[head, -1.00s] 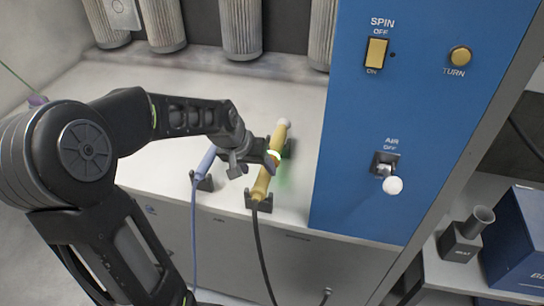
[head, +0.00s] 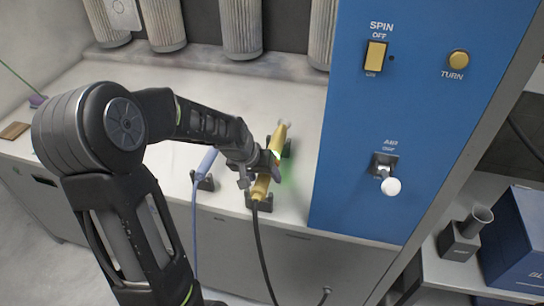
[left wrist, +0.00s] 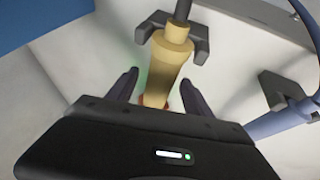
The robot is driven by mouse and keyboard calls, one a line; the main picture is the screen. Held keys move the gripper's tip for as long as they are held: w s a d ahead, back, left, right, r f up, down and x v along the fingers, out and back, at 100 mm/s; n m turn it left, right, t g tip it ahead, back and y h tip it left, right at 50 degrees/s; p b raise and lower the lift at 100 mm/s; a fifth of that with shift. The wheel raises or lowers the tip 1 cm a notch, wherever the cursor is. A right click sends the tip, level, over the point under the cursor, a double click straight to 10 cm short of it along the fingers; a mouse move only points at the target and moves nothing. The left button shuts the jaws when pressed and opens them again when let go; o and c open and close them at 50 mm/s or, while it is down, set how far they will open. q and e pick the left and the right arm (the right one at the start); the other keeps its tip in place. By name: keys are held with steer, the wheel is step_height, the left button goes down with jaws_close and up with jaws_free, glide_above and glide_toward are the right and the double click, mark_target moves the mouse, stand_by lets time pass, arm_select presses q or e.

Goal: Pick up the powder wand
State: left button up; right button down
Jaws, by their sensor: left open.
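The powder wand (head: 264,184) is a yellow-tan rod with a black hose at its near end. It lies on dark cradles on the pale bench top, in front of the blue panel. My left gripper (head: 274,168) is at the middle of the wand in the head view. In the left wrist view the open fingers (left wrist: 156,88) stand on either side of the wand (left wrist: 172,66), with visible room beside it. The wand's far part is hidden behind the gripper body in that view. My right gripper is not in view.
A blue wand (head: 207,160) lies in its own cradle just left, with a blue hose. The blue control panel (head: 345,120) rises close on the right. Grey pleated filters (head: 241,28) hang behind. The bench top (head: 120,90) further left is mostly clear.

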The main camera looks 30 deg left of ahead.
arm_select(q)
jaws_close()
stand_by(0.6)
steer(key=shift+r, duration=0.1)
